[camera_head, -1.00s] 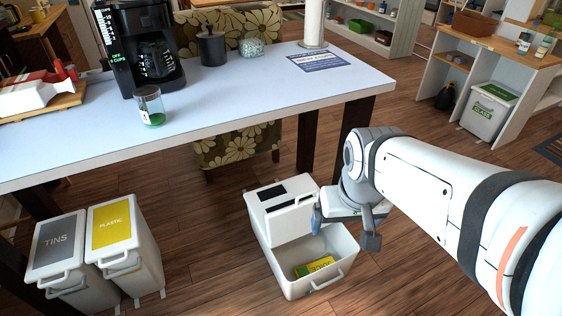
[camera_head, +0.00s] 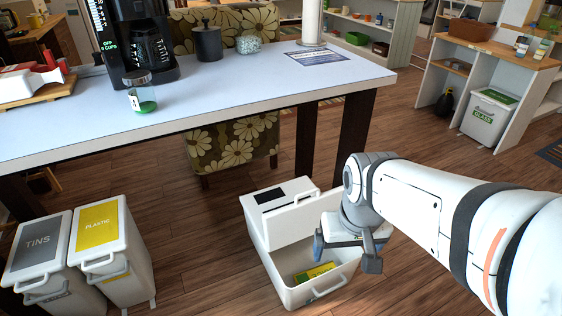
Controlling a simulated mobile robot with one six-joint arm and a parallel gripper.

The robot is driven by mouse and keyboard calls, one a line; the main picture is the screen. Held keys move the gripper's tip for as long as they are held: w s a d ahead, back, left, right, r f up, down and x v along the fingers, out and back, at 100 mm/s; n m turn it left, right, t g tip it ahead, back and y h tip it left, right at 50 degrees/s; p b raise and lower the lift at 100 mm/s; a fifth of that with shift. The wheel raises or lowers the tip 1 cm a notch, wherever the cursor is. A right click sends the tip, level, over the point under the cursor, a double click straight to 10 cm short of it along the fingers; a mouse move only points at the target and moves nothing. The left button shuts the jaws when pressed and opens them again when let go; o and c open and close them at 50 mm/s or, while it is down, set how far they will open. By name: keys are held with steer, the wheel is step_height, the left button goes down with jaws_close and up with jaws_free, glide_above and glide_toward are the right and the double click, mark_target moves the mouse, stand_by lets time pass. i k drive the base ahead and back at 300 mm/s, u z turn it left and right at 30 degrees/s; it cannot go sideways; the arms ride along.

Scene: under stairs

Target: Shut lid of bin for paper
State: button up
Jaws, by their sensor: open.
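A white bin stands open on the floor, and its front wall (camera_head: 300,297) faces me. Its lid (camera_head: 285,231) is raised at the back, with a dark panel on top and a handle at its edge. No label on this bin can be read. A yellow and green box (camera_head: 315,272) lies inside. My gripper (camera_head: 345,256) is open and empty, with its fingers pointing down over the right part of the bin's opening, in front of the lid and near its right edge. I cannot tell whether it touches the bin. My gripper hides part of the bin's right side.
Shut bins marked tins (camera_head: 38,246) and plastic (camera_head: 98,228) stand at the left. A glass bin (camera_head: 487,114) stands under a shelf unit at the right. A table (camera_head: 230,85) with a coffee maker and jar is behind the open bin. Wooden floor is clear around it.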

mark_target(283, 227)
steer(key=z, duration=1.1)
steer(key=i, duration=0.3)
steer(key=u, duration=1.3)
steer(key=i, duration=0.5)
steer(key=z, duration=0.1)
